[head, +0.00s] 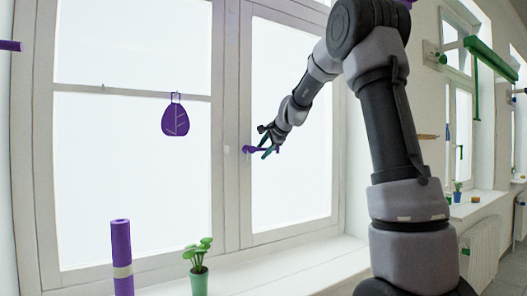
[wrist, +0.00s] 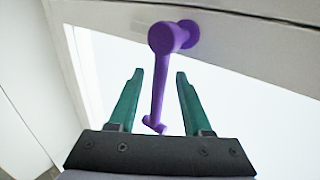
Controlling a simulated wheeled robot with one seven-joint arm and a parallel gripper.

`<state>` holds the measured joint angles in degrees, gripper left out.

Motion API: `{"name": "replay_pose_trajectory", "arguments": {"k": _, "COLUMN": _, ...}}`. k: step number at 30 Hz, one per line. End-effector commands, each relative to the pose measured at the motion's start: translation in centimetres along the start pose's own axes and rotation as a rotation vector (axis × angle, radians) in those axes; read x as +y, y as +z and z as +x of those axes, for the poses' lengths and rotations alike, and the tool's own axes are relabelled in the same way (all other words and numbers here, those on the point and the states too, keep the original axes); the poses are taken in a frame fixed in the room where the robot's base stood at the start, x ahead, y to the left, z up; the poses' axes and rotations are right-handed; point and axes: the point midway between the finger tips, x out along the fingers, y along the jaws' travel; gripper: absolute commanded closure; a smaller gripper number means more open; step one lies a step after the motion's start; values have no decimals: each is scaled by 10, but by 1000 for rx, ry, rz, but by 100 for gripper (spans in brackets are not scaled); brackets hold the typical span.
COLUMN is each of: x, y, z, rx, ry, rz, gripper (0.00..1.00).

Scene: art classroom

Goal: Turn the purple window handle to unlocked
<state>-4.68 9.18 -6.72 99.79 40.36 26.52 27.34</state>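The purple window handle (head: 250,149) is on the window frame in the head view, its lever lying roughly level and pointing right from its pivot. In the wrist view the handle (wrist: 160,85) runs from its round pivot at the top down between my fingers to a small crosspiece at its end. My gripper (head: 266,143) is at the lever, with its green fingers (wrist: 160,76) open on either side of it. A gap shows between the lever and each finger. My arm comes in from the right.
A purple cylinder (head: 122,258) and a potted plant (head: 198,270) stand on the sill at lower left. A green bar (head: 490,58) juts out at the right. Free space lies before the panes.

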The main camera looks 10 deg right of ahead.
Motion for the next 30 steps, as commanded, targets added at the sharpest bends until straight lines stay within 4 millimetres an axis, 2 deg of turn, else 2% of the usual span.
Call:
{"name": "replay_pose_trajectory", "arguments": {"k": 8, "x": 0, "y": 0, "z": -6, "rx": 0, "ry": 0, "rz": 0, "gripper": 50}}
{"name": "replay_pose_trajectory", "arguments": {"k": 11, "x": -1, "y": 0, "z": -21, "rx": -1, "ry": -2, "rz": 0, "gripper": 50}}
{"name": "replay_pose_trajectory", "arguments": {"k": 21, "x": 0, "y": 0, "z": -87, "rx": 1, "ry": -2, "rz": 0, "gripper": 50}}
{"name": "replay_pose_trajectory", "arguments": {"k": 25, "x": 0, "y": 0, "z": -102, "rx": 1, "ry": -1, "rz": 0, "gripper": 50}}
{"name": "replay_pose_trajectory", "arguments": {"k": 30, "x": 0, "y": 0, "z": -108, "rx": 0, "ry": 0, "rz": 1, "gripper": 50}}
